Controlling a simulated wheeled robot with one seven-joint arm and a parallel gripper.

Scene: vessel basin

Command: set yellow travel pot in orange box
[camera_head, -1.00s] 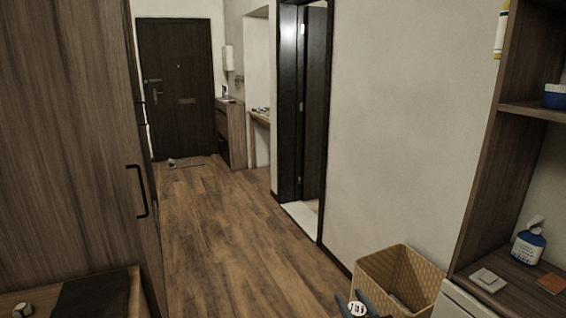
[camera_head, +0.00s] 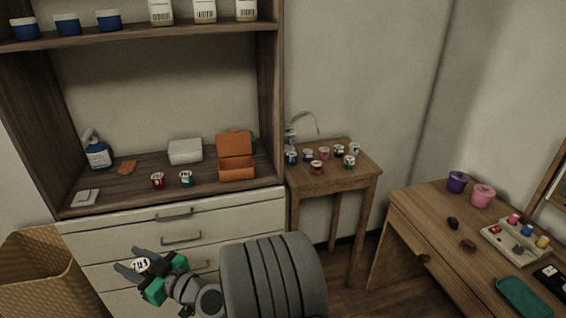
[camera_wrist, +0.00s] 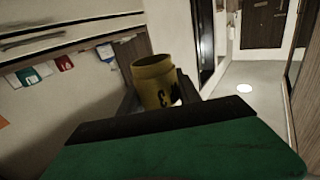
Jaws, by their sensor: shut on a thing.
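A yellow pot (camera_wrist: 155,80) with dark marks on its side sits between the fingers of my gripper (camera_head: 141,264) in the wrist view. My gripper is shut on it. In the head view, a white round patch with dark marks shows between the fingertips, and the pot's yellow body cannot be made out. The orange box (camera_head: 237,173) stands on the cabinet's counter at the right end, its lid raised at the back. My gripper is in front of the cabinet drawers, lower and to the left of the box in the picture.
A shelf (camera_head: 150,36) hangs above. A wicker basket (camera_head: 45,272) is at left. A small table (camera_head: 333,178) with several jars is at right.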

